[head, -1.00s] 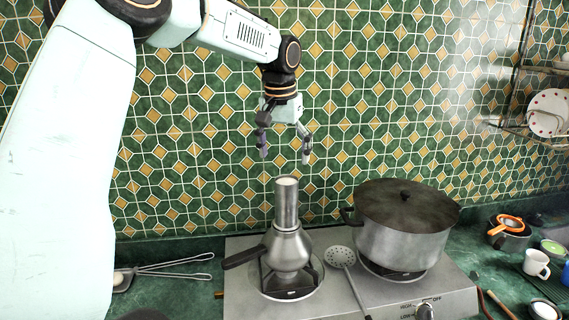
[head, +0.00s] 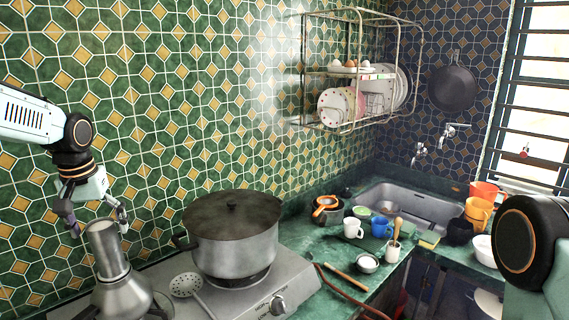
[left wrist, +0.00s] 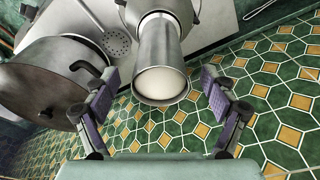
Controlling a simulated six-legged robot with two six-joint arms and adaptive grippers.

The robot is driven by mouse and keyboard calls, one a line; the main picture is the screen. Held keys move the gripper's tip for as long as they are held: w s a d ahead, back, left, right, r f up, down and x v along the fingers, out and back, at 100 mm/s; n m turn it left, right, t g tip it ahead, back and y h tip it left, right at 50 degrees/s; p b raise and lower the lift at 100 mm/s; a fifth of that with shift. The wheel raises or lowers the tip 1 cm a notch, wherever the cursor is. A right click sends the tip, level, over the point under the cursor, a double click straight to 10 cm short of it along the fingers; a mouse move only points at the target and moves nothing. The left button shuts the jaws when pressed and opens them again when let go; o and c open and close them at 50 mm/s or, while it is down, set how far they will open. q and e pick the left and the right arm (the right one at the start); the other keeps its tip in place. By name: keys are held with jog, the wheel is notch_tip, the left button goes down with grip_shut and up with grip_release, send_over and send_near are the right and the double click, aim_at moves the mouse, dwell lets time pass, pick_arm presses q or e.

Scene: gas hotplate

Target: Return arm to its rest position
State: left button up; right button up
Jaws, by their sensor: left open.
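My left gripper (head: 98,226) comes in from the left in the head view. It is open and empty, just above and behind a metal moka-style pot (head: 108,252) on the hotplate (head: 300,268). In the left wrist view the spread fingers of my left gripper (left wrist: 168,112) stand either side of the cylinder (left wrist: 160,62) of that pot, whose top holds pale stuff.
A large lidded pot (head: 232,245) stands on the hotplate beside a slotted skimmer (head: 186,285). A dish rack (head: 345,75) hangs on the wall. Cups, bowls and a sink (head: 430,205) lie at the right. A tiled wall backs the hotplate.

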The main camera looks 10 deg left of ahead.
pick_arm(q)
jog(key=f, duration=0.3)
jog(key=shift+w+f, duration=0.2)
jog(key=shift+f, duration=0.15)
jog(key=shift+a+r, duration=0.1)
jog(key=shift+r, duration=0.2)
